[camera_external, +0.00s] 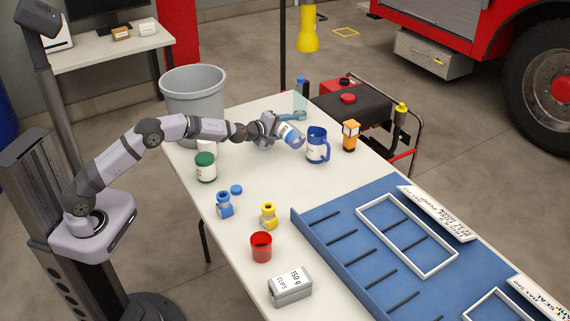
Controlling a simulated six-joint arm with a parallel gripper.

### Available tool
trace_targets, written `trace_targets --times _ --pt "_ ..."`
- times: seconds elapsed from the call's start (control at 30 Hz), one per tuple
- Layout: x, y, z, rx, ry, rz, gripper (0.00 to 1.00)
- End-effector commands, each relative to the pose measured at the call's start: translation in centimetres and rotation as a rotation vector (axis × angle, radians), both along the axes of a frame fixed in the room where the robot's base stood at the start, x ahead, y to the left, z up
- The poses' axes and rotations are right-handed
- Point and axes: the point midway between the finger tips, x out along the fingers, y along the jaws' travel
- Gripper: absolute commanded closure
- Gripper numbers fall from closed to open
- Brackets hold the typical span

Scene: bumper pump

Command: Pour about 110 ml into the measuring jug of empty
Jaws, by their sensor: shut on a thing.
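My gripper (276,131) is shut on a small pale bottle (293,137) with a blue part. It holds the bottle tilted above the table, its lower end pointing right and down towards the measuring jug. Whether the bottle's mouth is over the jug's rim, and whether any liquid is flowing, I cannot tell. The levels inside bottle and jug are too small to read.
A green jar (205,168), a blue container (224,206), a blue cap (236,189), a yellow container (269,215), a red cup (261,247) and a clips box (290,287) stand nearer. An orange lantern-like item (350,136) is right of the jug. A blue tray (322,250) fills the right.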

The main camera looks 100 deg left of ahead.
Motion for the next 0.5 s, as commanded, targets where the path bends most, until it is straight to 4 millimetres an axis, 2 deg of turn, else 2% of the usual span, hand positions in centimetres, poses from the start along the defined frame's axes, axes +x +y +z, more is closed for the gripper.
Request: trace_targets --times 0.5 --pt "0.00 0.08 0.97 -0.038 -0.063 0.002 0.80"
